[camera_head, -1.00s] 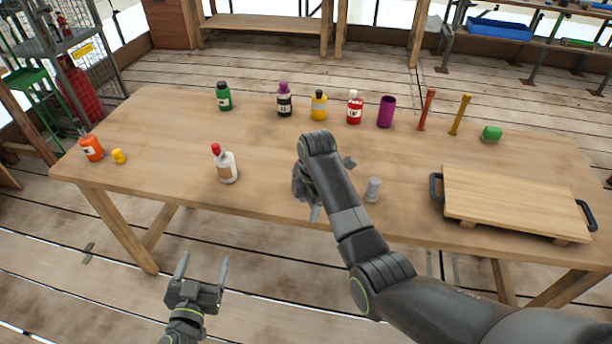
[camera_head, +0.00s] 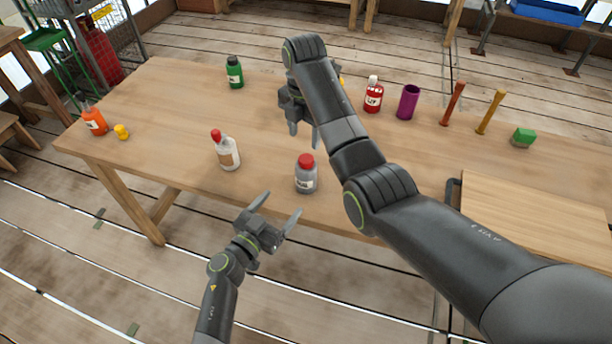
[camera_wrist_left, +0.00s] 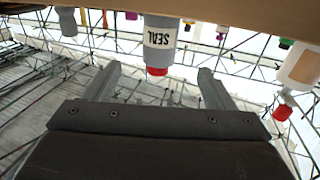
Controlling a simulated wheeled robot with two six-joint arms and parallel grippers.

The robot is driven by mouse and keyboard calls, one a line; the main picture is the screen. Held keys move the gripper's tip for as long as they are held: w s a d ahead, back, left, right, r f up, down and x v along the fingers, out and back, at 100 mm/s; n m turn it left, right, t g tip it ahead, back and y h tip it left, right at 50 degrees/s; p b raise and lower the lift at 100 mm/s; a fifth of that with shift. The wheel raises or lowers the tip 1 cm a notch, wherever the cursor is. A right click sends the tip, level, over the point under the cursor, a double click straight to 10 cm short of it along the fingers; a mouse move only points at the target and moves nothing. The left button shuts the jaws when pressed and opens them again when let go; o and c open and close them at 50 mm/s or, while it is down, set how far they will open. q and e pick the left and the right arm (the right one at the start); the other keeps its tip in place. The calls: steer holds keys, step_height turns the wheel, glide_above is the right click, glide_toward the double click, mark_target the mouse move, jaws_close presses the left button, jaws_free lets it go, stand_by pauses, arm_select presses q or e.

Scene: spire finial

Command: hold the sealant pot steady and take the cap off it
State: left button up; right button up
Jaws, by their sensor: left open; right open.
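The sealant pot (camera_head: 306,180) is grey with a white label and stands upright near the table's front edge. Its red cap (camera_head: 306,160) is on top.
A white bottle with a red cap (camera_head: 228,153) stands left of the pot. Behind are a green bottle (camera_head: 234,72), a red bottle (camera_head: 373,95) and a purple cup (camera_head: 408,102). A wooden board (camera_head: 540,215) lies at right. My right arm hides part of the table.

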mark_target(300, 181)
arm_select(q)
steer(key=x, duration=1.2)
steer(key=shift+w+d, duration=0.15)
steer(key=shift+w, duration=0.2)
arm_select(e)
steer(key=shift+w+d+f, duration=0.2)
steer(key=shift+w, duration=0.05)
